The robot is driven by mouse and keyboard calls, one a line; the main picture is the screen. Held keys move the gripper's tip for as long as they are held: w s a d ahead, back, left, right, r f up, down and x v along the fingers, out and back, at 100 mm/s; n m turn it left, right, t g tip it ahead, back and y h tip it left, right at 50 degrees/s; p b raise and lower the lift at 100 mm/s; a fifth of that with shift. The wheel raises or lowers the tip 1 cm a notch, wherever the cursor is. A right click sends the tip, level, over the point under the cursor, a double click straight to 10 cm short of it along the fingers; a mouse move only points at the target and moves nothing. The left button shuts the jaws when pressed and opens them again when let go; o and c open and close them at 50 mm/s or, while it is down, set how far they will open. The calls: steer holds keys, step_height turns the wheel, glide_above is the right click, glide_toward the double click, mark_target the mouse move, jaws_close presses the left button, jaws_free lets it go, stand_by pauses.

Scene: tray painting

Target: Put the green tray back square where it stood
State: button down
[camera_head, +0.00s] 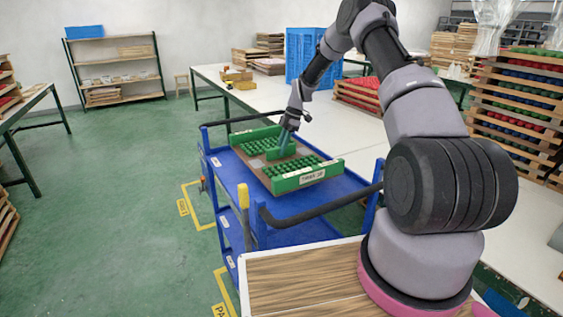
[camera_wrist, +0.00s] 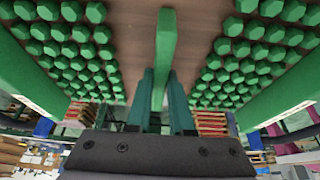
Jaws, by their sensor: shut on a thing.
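The green tray (camera_head: 311,176) is on or just above the top shelf of the blue cart (camera_head: 285,208); I cannot tell whether it touches. It has green end walls, a brown floor and rows of green pegs on both sides of a raised middle handle. It sits at an angle in the head view and looks roughly level. My gripper (camera_head: 284,151) comes down from above and is shut on the middle handle. In the wrist view, the green handle (camera_wrist: 165,45) runs between my two fingers (camera_wrist: 160,88), with green pegs on either side.
Stacked racks (camera_head: 520,110) stand at the right. Yellow marks (camera_head: 195,208) lie on the green floor, which is open at the left.

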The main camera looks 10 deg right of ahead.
mark_target(281, 157)
steer(key=shift+w+f, duration=0.1)
steer(key=shift+f, duration=2.4)
steer(key=shift+f, duration=0.1)
steer(key=c, duration=0.8)
jaws_free()
